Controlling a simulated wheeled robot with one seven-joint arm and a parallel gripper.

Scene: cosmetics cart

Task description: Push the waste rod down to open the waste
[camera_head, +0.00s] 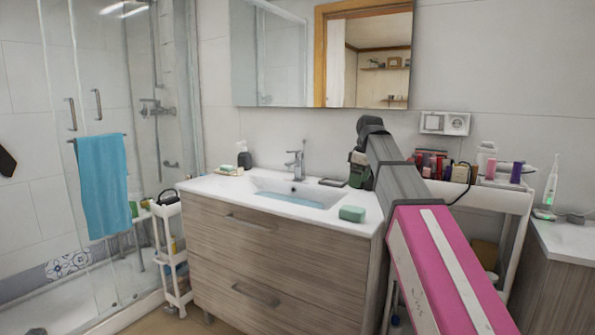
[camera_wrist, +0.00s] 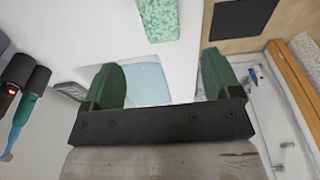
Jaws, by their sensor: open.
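The chrome faucet (camera_head: 297,160) stands at the back of the white washbasin (camera_head: 262,200). A thin waste rod cannot be made out clearly at this size. My gripper (camera_head: 358,160) is above the back right of the counter, to the right of the faucet and apart from it. In the wrist view my gripper (camera_wrist: 163,80) shows two dark green fingers spread wide with nothing held between them. The pale blue basin hollow (camera_wrist: 148,84) shows beyond the fingers. The faucet cannot be made out in the wrist view.
A green speckled sponge or soap (camera_head: 352,213) lies at the counter's front right; it also shows in the wrist view (camera_wrist: 158,18). A dark flat dish (camera_head: 332,182) lies near my gripper. A soap bottle (camera_head: 244,158) stands left. A cosmetics cart (camera_head: 485,195) stands right.

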